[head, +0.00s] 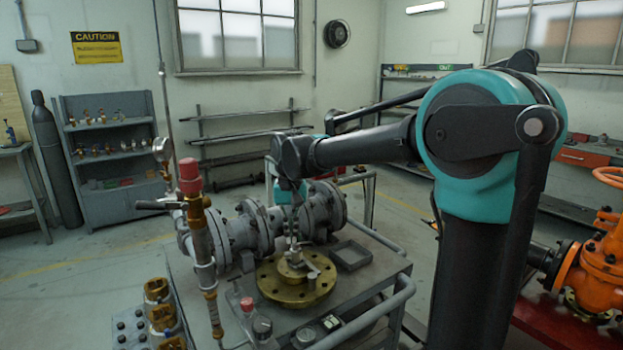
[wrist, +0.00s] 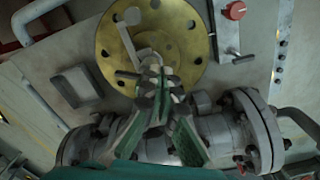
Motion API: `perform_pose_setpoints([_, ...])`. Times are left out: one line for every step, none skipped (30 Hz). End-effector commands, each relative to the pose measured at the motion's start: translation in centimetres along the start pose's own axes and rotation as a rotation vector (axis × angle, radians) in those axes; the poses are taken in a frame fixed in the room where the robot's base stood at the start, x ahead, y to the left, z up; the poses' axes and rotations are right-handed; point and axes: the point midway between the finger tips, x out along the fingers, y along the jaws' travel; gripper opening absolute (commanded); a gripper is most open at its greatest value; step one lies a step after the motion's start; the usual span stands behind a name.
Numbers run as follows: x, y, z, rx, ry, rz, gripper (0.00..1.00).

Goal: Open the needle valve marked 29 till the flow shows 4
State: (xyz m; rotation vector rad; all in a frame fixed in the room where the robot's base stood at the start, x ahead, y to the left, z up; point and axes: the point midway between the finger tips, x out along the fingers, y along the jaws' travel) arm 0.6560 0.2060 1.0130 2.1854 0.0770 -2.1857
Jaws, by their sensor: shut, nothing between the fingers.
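My gripper (head: 292,238) points down above the brass flange (head: 283,292) on the bench. In the wrist view my gripper (wrist: 158,78) has its fingertips together and empty, over the edge of the flange (wrist: 184,22). A small red knob (head: 247,304) stands at the bench's near side, apart from my gripper. A red knob also shows at the top of the wrist view (wrist: 235,10). No mark 29 is readable, so I cannot tell which valve it is. A small display (head: 331,322) lies at the near edge; its reading is too small to make out.
Grey flanged piping (head: 262,230) runs behind the brass flange. A red-capped upright valve (head: 190,178) and a dial gauge (head: 162,148) rise at the left. An empty square tray (head: 349,256) is right of the flange. A grey rail (head: 375,312) borders the bench.

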Motion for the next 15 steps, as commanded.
perform_pose_setpoints([-0.01,0.0,-0.01,0.0,0.0,0.0,0.0])
perform_pose_setpoints([-0.01,0.0,-0.02,0.0,0.0,0.0,0.0])
perform_pose_setpoints([-0.01,0.01,-0.03,0.0,0.0,0.0,0.0])
perform_pose_setpoints([-0.01,0.01,-0.04,0.0,0.0,0.0,0.0])
perform_pose_setpoints([-0.01,0.02,-0.06,0.0,0.0,0.0,0.0])
perform_pose_setpoints([-0.01,0.03,-0.08,0.0,0.0,0.0,0.0])
perform_pose_setpoints([-0.02,0.04,-0.11,0.0,0.0,0.0,0.0])
perform_pose_setpoints([-0.02,0.06,-0.13,0.0,0.0,0.0,0.0])
perform_pose_setpoints([-0.02,0.07,-0.17,0.0,0.0,0.0,0.0])
perform_pose_setpoints([-0.02,0.09,-0.21,0.0,0.0,0.0,0.0])
perform_pose_setpoints([-0.02,0.1,-0.24,0.0,0.0,0.0,0.0])
perform_pose_setpoints([-0.02,0.12,-0.28,0.0,0.0,0.0,0.0])
perform_pose_setpoints([-0.02,0.13,-0.31,0.0,0.0,0.0,0.0])
perform_pose_setpoints([-0.02,0.15,-0.34,0.0,0.0,0.0,0.0])
perform_pose_setpoints([-0.02,0.17,-0.38,0.0,0.0,0.0,0.0])
